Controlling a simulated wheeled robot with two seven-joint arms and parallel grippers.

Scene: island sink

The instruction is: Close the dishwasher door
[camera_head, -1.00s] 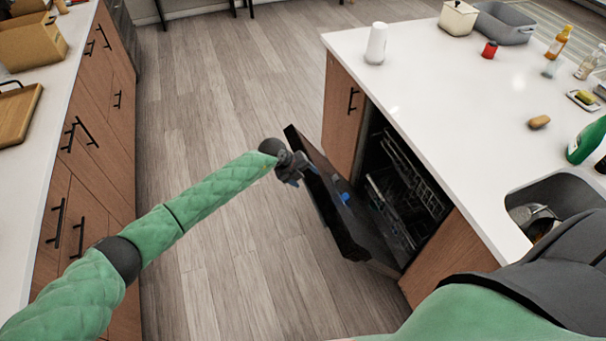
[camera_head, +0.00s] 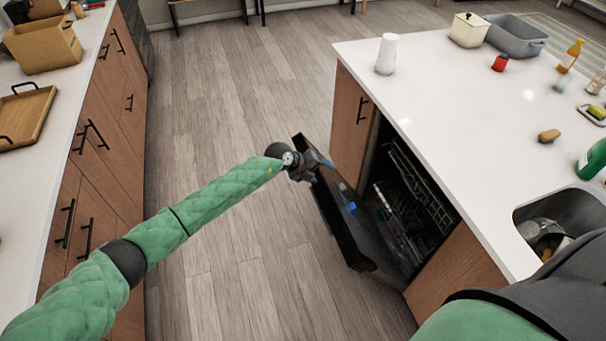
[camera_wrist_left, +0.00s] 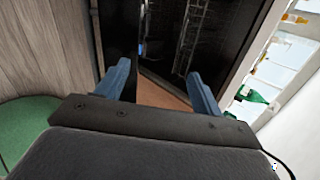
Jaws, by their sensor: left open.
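The dishwasher door (camera_head: 352,232) is dark and stands partly open, tilted out from the island. Behind it the dishwasher (camera_head: 408,205) shows dark racks inside. My left gripper (camera_head: 322,166) is at the upper far corner of the door, by its top edge; I cannot tell whether it touches. In the left wrist view its two blue fingers (camera_wrist_left: 160,84) are spread with nothing between them. The door's dark edge (camera_wrist_left: 119,30) and the dark dishwasher interior (camera_wrist_left: 185,35) show beyond the fingers. My right gripper is not in view.
The white island counter (camera_head: 455,100) holds a white cylinder (camera_head: 386,54), a grey tub (camera_head: 515,40) and bottles. A sink (camera_head: 550,215) is at the right. The left counter with drawers (camera_head: 100,130) lies across a clear wooden floor (camera_head: 215,100).

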